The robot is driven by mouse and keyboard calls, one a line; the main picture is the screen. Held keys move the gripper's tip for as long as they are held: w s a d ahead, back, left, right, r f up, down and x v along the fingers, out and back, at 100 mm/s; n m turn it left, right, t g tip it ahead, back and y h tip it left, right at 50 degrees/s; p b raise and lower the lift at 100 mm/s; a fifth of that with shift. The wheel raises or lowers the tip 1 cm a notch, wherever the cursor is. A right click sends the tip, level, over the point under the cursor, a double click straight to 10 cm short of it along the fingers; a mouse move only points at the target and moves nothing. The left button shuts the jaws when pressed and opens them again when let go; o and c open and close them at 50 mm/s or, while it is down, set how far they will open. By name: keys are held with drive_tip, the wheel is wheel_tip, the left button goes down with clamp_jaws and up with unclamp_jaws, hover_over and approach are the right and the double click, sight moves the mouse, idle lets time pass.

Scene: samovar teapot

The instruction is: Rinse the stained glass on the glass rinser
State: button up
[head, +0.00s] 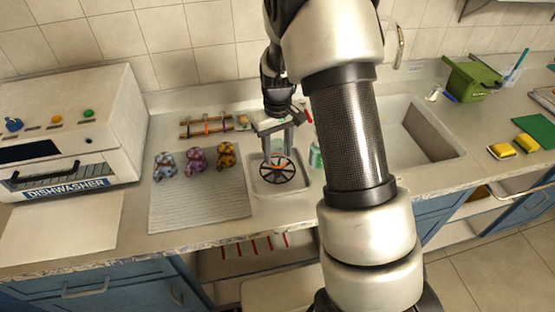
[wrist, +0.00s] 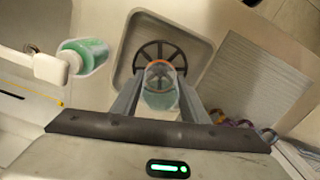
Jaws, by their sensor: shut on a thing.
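My gripper (head: 275,142) is shut on a clear glass (wrist: 160,98) with a greenish tint and an orange-red ring at one end. The fingers (wrist: 158,90) hold it from both sides in the wrist view. The glass rinser (head: 278,170) is a light square basin with a black spoked wheel, and it also shows in the wrist view (wrist: 125,62). The glass lies in front of the wheel in the wrist view, over the rinser. I cannot tell whether they touch. In the head view the glass is too small to make out clearly.
A bottle of green liquid (wrist: 85,55) stands close beside the rinser. To the left, a ribbed grey mat (head: 195,208) bears several patterned objects (head: 195,161). A dishwasher (head: 65,140) stands farther left. A sink (head: 420,130) is to the right, partly behind my arm.

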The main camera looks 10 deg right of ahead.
sight(278, 143)
drive_tip(key=shift+r+p, duration=1.25)
drive_tip(key=shift+r, duration=0.95)
drive_tip(key=shift+f, duration=0.1)
